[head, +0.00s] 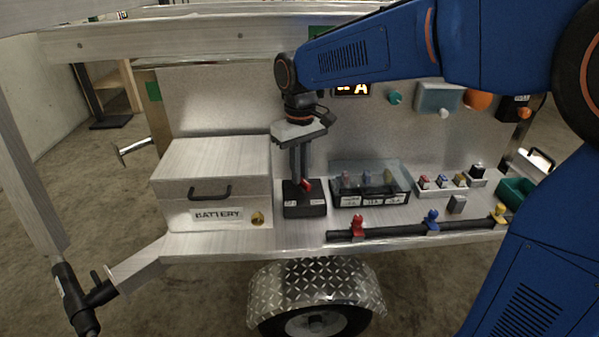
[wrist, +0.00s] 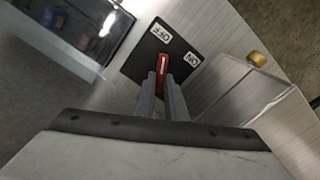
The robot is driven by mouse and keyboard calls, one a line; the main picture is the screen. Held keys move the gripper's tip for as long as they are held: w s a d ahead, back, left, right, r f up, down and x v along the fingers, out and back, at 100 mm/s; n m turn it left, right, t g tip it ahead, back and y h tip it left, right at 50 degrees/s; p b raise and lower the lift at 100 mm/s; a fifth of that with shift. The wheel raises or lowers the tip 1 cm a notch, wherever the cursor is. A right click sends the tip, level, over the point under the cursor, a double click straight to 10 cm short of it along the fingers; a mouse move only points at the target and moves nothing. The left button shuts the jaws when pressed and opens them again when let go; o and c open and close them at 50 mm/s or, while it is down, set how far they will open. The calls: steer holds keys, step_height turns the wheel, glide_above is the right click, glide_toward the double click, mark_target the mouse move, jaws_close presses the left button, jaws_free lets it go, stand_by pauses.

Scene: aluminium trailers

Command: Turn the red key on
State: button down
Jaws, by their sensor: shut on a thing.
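The red key (head: 307,185) stands on a black switch block (head: 304,209) on the trailer's deck, right of the battery box. In the wrist view the key (wrist: 162,69) shows as a red handle with a pale line, on the black plate (wrist: 140,60) with white OFF and ON labels. The handle lies between the labels, and I cannot tell which one it is set to. My gripper (head: 302,180) points down from above, and its fingers (wrist: 162,84) are shut on the red key. The fingers hide part of the key.
The battery box (head: 215,165) stands close on the left. A clear-lidded black case (head: 370,196) is close on the right. Small coloured connectors (head: 440,181) and a black pipe with coloured valves (head: 395,231) lie further right and in front.

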steer(key=m, duration=0.3)
steer(key=shift+d+m, duration=0.15)
steer(key=shift+m, duration=0.25)
steer(key=m, duration=0.3)
steer(key=shift+d+m, duration=0.2)
steer(key=shift+m, duration=0.1)
steer(key=m, duration=0.3)
steer(key=shift+d+m, duration=0.15)
steer(key=shift+m, duration=0.15)
steer(key=shift+d+m, duration=0.15)
steer(key=shift+m, duration=1.75)
steer(key=shift+s, duration=0.1)
steer(key=c, duration=1.8)
jaws_free()
steer(key=shift+r, duration=0.1)
